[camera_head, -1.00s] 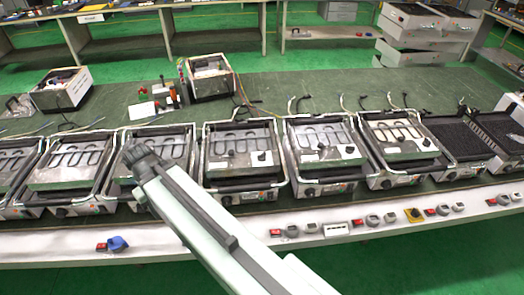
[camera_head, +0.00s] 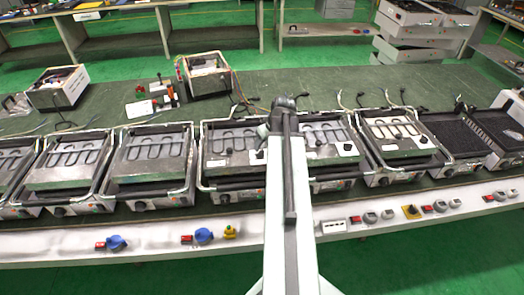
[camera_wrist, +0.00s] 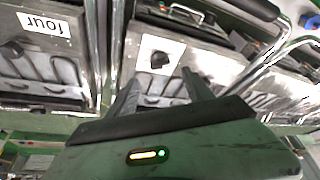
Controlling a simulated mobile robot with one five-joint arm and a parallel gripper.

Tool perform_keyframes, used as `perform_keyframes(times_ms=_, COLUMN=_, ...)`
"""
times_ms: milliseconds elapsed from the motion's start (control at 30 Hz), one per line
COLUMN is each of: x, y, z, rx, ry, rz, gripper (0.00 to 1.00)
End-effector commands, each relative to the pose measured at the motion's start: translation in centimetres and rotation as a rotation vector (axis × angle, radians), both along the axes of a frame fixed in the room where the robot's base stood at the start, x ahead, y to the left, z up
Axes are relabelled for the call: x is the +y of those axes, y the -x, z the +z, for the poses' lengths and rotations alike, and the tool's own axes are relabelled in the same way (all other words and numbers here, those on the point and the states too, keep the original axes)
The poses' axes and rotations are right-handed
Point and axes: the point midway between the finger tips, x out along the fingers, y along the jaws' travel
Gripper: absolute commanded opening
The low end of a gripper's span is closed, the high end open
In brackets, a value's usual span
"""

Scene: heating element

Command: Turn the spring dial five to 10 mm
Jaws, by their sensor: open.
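My gripper (camera_head: 283,103) reaches out over the row of grill-like heating units, near the gap between two middle units. In the wrist view my gripper (camera_wrist: 160,80) has its two dark fingers spread apart with nothing held. A black dial knob (camera_wrist: 159,60) on a white plate shows just beyond and between the fingertips; I cannot tell whether it touches them. No number on that plate is readable, so I cannot confirm it is dial five. Left of it, another black knob (camera_wrist: 12,50) sits beside a white label reading "four" (camera_wrist: 43,24), upside down.
Metal tube handles (camera_wrist: 97,45) stand up around the units near my gripper. An open box (camera_head: 60,88) and another box (camera_head: 207,75) stand behind the units.

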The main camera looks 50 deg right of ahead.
Motion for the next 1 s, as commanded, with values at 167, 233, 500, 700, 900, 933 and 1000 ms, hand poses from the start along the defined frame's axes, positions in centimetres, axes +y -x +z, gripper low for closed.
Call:
perform_keyframes(times_ms=167, x=-0.1, y=-0.6, z=-2.0, rx=0.001, ry=0.0, rz=0.0, gripper=0.6)
perform_keyframes(times_ms=233, x=-0.2, y=-1.0, z=-3.1, rx=0.001, ry=0.0, rz=0.0, gripper=0.6)
perform_keyframes(times_ms=500, x=-0.5, y=-2.7, z=-7.2, rx=0.002, ry=-0.001, rz=-0.001, gripper=0.6)
perform_keyframes(times_ms=700, x=-0.5, y=-2.9, z=-7.2, rx=0.002, ry=-0.001, rz=-0.002, gripper=0.6)
perform_keyframes(times_ms=900, x=-0.5, y=-2.9, z=-7.1, rx=0.002, ry=-0.001, rz=-0.002, gripper=0.35)
perform_keyframes(times_ms=933, x=-0.5, y=-2.9, z=-7.1, rx=0.002, ry=-0.001, rz=-0.002, gripper=0.27)
perform_keyframes(times_ms=1000, x=-0.5, y=-2.9, z=-7.1, rx=0.002, ry=-0.001, rz=-0.002, gripper=0.07)
